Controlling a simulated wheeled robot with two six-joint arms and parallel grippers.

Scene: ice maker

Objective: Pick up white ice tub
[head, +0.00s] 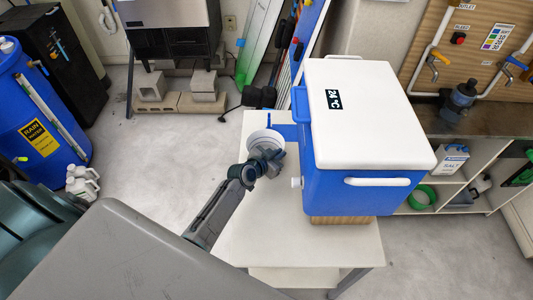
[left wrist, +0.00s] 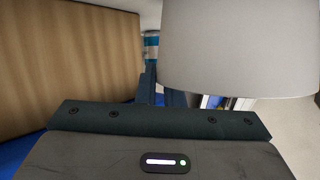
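The white ice tub (head: 262,138) is at the back left corner of the white table, left of the blue and white cooler. My left gripper (head: 270,158) is right at the tub's near side and partly covers it. In the left wrist view the tub (left wrist: 240,45) fills the upper right. The dark fingers (left wrist: 161,92) are close together at its left edge, and the tub hides part of the right finger. Whether they press on the tub wall is not clear. My right gripper is not in view.
The cooler (head: 370,115) stands on a wooden block (head: 350,219), just right of the gripper; the block also fills the upper left of the wrist view (left wrist: 70,65). The table's front (head: 290,240) is bare. A shelf with a salt jug (head: 451,160) is at right.

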